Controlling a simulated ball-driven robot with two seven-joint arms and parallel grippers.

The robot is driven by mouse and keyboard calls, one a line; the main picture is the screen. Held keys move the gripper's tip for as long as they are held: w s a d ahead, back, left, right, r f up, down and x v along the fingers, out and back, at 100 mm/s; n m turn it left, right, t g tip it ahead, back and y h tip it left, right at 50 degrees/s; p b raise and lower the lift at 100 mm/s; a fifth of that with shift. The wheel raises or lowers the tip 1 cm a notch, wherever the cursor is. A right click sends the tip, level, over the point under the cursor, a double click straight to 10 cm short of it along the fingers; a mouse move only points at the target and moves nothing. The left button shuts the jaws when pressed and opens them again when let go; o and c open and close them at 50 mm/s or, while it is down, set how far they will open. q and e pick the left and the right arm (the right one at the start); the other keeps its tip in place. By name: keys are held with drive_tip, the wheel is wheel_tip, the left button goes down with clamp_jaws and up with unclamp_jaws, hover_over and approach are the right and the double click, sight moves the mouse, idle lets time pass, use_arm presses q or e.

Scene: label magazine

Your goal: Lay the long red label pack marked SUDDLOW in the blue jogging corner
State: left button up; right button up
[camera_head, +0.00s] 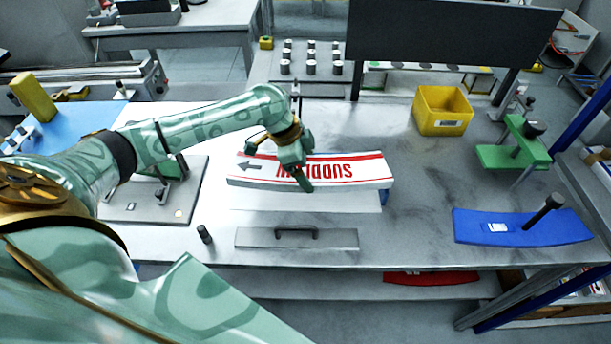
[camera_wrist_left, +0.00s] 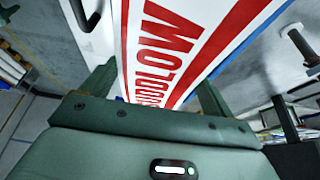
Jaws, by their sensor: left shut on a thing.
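The long label pack (camera_head: 345,172) is white with red stripes along its edges. Its red SUDDLOW lettering is upside down in the head view, beside a grey arrow. My left gripper (camera_head: 300,172) is shut on it left of its middle. The pack also fills the space between the fingers in the left wrist view (camera_wrist_left: 185,45). A white flat surface (camera_head: 330,200) shows just below it; I cannot tell if they touch. A small blue part (camera_head: 385,197) shows under its right end. A curved blue plate (camera_head: 510,229) with a black post lies at the right. My right gripper is out of view.
A grey handled bar (camera_head: 296,239) and a short black cylinder (camera_head: 205,234) are near the front edge. A yellow bin (camera_head: 443,110) stands at the back right, near a green fixture (camera_head: 512,150). A dark panel (camera_head: 450,35) rises behind. Bench between pack and blue plate is clear.

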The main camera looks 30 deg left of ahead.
use_arm(q)
drive_tip(key=f, duration=0.2)
drive_tip(key=f+b, duration=0.1)
drive_tip(key=shift+w+a+f, duration=0.15)
drive_tip(key=shift+a+f, duration=0.1)
drive_tip(key=shift+a, duration=0.05)
drive_tip(key=shift+f, duration=0.1)
drive_tip(key=shift+f, duration=0.15)
drive_tip(key=shift+f, duration=0.35)
drive_tip(key=shift+f, duration=0.1)
drive_tip(key=o, duration=1.3)
drive_tip(key=shift+o, duration=0.2)
drive_tip(key=shift+r, duration=0.2)
drive_tip(key=p+v, duration=0.1)
drive_tip(key=v, duration=0.5)
drive_tip(key=p+v, duration=0.1)
drive_tip(key=v, duration=0.5)
drive_tip(key=shift+d+r+p, duration=0.1)
drive_tip(key=shift+r+p, duration=0.25)
drive_tip(key=shift+r, duration=0.1)
